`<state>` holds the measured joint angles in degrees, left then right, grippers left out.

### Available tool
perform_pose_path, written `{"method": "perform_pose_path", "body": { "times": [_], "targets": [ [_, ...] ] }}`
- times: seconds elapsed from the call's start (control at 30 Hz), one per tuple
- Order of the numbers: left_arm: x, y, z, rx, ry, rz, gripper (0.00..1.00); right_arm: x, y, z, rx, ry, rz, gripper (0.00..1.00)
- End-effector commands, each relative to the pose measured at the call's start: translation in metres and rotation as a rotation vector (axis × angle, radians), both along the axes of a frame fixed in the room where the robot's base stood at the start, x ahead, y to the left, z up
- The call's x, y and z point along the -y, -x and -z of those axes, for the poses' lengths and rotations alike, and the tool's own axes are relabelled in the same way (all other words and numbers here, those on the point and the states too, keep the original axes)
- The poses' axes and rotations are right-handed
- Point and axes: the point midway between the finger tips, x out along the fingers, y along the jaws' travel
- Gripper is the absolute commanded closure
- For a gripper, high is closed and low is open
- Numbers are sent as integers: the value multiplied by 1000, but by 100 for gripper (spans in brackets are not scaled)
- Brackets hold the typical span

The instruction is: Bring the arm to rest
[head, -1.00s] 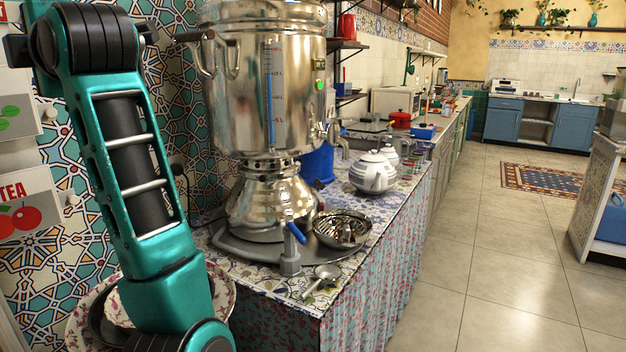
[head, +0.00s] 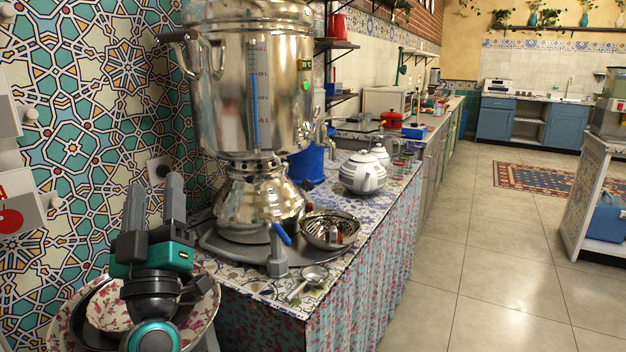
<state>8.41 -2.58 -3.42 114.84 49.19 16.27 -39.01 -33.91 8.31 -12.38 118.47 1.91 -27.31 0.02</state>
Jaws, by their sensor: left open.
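My left gripper (head: 156,208) shows at the lower left in the head view, its two grey fingers pointing up and standing apart. It is open with nothing between the fingers. It is in front of the tiled wall, left of the samovar and over the floral bowls. The large silver samovar (head: 280,95) stands on the tiled counter (head: 245,272). A striped white teapot (head: 362,174) stands on the counter to its right. My right gripper is not in view.
Floral bowls (head: 205,305) sit below my left gripper. A metal strainer bowl (head: 330,230) and a small ladle (head: 312,274) lie near the counter's front edge. A blue container (head: 307,166) stands behind the samovar.

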Motion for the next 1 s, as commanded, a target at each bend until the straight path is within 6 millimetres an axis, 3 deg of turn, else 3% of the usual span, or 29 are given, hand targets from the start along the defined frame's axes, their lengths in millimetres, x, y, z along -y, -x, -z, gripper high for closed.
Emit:
{"method": "perform_pose_path", "body": {
  "times": [0.03, 0.17, 0.27, 0.4, 0.63, 0.7, 1.0],
  "targets": [
    [17, 0, 39, -110, -73, 58, 43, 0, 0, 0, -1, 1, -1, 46],
    [55, 12, 131, -383, -211, 202, 43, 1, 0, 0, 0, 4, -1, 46],
    [75, 35, 201, -601, -284, 290, 43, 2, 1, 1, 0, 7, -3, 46],
    [89, 82, 290, -898, -353, 376, 43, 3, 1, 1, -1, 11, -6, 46],
    [86, 184, 399, -1339, -417, 425, 43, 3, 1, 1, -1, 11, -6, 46],
    [80, 181, 372, -1334, -416, 405, 43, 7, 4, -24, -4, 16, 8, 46],
    [61, 190, 349, -1345, -425, 357, 43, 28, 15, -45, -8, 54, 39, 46]
  ]
}}
